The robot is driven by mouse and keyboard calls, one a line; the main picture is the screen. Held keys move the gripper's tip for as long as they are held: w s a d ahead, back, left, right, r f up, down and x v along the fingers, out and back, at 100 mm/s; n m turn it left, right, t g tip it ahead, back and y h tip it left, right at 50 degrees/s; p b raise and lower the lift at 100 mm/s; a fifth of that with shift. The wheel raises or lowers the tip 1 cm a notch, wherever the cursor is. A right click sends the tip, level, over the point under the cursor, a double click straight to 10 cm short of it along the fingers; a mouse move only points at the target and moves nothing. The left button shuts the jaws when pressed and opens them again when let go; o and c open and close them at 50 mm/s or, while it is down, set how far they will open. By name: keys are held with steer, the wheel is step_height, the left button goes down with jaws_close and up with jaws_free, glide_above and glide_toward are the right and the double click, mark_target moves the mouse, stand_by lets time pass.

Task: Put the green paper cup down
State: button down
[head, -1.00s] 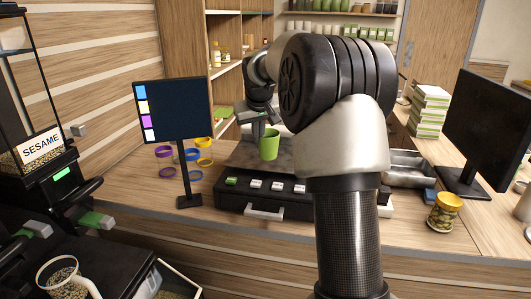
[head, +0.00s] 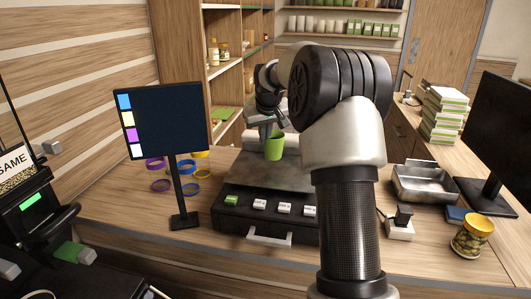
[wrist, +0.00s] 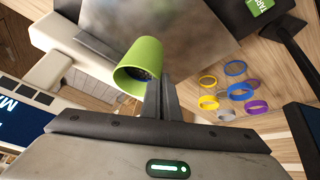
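The green paper cup (head: 274,147) is upright over the grey metal plate (head: 232,173) of a black countertop unit. I cannot tell whether its base touches the plate. In the wrist view the cup (wrist: 147,58) shows its open rim, with dark contents inside. My gripper (head: 266,130) is at the cup's upper left side in the head view. In the wrist view its two fingers (wrist: 162,88) are close together at the cup's rim and look shut on its wall. The exact contact is partly hidden.
A dark screen on a stand (head: 165,120) stands left of the unit, with several coloured rings (head: 160,185) behind it. A metal tray (head: 425,186), a yellow-lidded jar (head: 472,236) and a black monitor (head: 500,140) stand right. Bare counter lies at left front.

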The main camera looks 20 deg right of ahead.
steer(key=shift+f, duration=2.45)
steer(key=c, duration=2)
jaws_free()
steer(key=shift+r, duration=0.4)
steer(key=v, duration=1.1)
steer(key=shift+s+r+b, duration=0.2)
steer(key=shift+s+b, duration=0.05)
steer(key=shift+b, duration=0.1)
